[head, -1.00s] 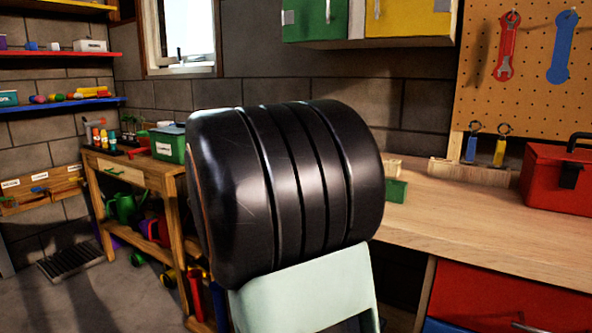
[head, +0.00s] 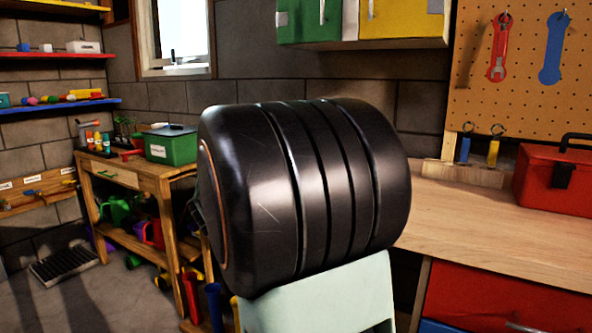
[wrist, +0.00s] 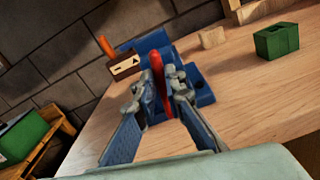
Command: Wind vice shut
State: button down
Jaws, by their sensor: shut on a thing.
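The blue vice (wrist: 204,98) stands on the wooden workbench in the wrist view. A red bar-like handle (wrist: 157,62) rises at its near side. My gripper (wrist: 163,92) is at the vice, with its two fingers closed around the red handle. The fingers hide part of the handle and the vice body, and I cannot see how wide the vice jaws stand. A wooden block with dark marks (wrist: 125,66) is beside the vice on the left. In the head view my own arm hides the vice and my gripper.
A red toolbox (head: 552,180) stands on the workbench (head: 470,225) at the right. A green box (head: 171,147) sits on the wooden side table at the left.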

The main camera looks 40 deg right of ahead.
jog(key=shift+a+m, duration=0.1)
jog(key=shift+m, duration=0.5)
jog(key=shift+s, duration=0.1)
jog(key=c, duration=2)
grip_release()
jog(key=shift+s, duration=0.1)
jog(key=shift+a, duration=0.1)
jog(key=v, duration=1.1)
jog(key=shift+s+a, duration=0.15)
jog(key=shift+a, duration=0.25)
